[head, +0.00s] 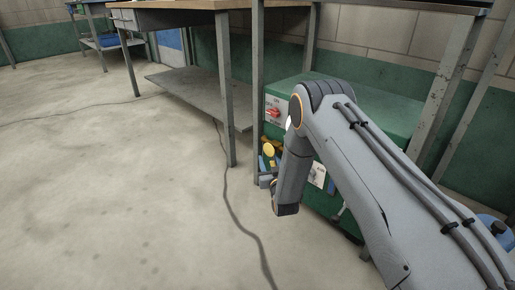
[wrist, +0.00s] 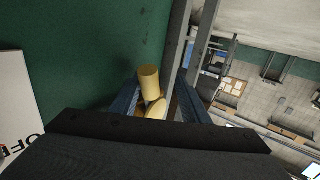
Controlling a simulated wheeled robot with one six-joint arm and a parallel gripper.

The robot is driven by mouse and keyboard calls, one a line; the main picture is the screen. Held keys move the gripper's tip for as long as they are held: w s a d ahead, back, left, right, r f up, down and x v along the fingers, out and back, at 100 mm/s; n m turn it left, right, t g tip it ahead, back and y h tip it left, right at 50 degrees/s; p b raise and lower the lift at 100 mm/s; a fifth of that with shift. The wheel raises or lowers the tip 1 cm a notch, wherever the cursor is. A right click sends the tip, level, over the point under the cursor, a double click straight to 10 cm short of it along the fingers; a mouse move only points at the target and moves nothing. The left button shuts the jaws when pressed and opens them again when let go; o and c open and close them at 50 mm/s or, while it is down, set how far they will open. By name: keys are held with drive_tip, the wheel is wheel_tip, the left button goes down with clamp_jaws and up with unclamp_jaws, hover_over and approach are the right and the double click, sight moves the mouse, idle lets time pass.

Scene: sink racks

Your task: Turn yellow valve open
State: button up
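The yellow valve (head: 268,150) is on the front of a green cabinet in the head view, left of my arm. In the wrist view the yellow valve (wrist: 149,84) shows as a short upright cylinder with rounded yellow parts below it. My gripper (wrist: 160,92) is open, with its dark blue fingers on either side of the valve. The left finger is close to the valve, and a wider gap lies on the right. I cannot tell whether either finger touches it.
The green cabinet (head: 385,102) stands under a metal frame by the wall. A red switch (head: 273,112) on a white plate sits above the valve. A table leg (head: 225,90) and a shelf (head: 190,92) stand to the left. A cable (head: 232,205) crosses the otherwise open floor.

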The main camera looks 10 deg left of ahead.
drive_tip(key=p+v, duration=0.4)
drive_tip(key=v, duration=0.4)
drive_tip(key=s+a+r+g, duration=0.2)
drive_tip(key=a+r+g, duration=0.4)
drive_tip(key=r, duration=0.7)
drive_tip(key=s+r+g+p, duration=0.1)
drive_tip(key=s+r+g, duration=0.1)
drive_tip(key=s+r, duration=0.4)
drive_tip(key=s+a+r+n+g+h+p, duration=0.1)
drive_tip(key=s+r+g, duration=0.1)
drive_tip(key=s+r, duration=0.4)
drive_tip(key=shift+s+a, duration=0.2)
drive_tip(key=shift+s, duration=2.35)
drive_tip(key=shift+r, duration=0.1)
